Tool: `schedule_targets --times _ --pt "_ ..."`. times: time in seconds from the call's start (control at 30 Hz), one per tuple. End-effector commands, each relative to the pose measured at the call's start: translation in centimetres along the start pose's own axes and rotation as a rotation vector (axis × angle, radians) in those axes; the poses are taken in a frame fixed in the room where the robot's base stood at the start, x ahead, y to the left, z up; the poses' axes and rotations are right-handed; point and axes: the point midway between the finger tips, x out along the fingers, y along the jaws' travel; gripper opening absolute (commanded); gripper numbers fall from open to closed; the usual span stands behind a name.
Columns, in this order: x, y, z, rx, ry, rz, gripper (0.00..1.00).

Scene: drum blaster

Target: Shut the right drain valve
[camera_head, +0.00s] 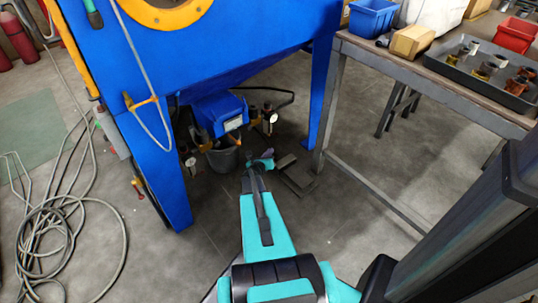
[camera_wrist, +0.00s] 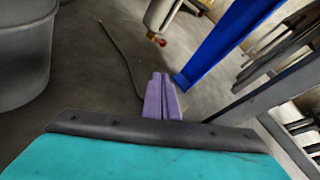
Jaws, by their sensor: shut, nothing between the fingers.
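In the wrist view a pale grey cylinder (camera_wrist: 160,12) hangs at the top, with a small brass fitting and red knob (camera_wrist: 158,41) at its bottom end. This looks like the right drain valve; its handle position is too small to tell. My gripper (camera_wrist: 162,78) has its purple fingers together and empty, below and apart from the fitting. In the head view my gripper (camera_head: 262,157) is low under the blue cabinet (camera_head: 240,40), right of the bucket. A unit with a gauge (camera_head: 268,120) stands just beyond it; its drain end is not clear there.
A grey bucket (camera_head: 222,160) stands left of my gripper and fills the left of the wrist view (camera_wrist: 22,60). A blue cabinet leg (camera_wrist: 225,40) is to the right. A workbench (camera_head: 440,85) stands at right. Coiled hose (camera_head: 60,240) lies on the left floor.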

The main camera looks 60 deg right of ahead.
Motion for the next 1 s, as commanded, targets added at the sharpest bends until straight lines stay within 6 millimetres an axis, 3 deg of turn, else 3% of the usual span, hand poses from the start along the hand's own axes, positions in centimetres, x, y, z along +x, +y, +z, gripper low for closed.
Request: schedule_targets --times 0.67,1.0 --pt "8.1 0.0 -0.1 0.001 0.000 -0.002 0.00" --pt "10.2 -0.1 2.5 0.001 0.000 -0.002 0.00"
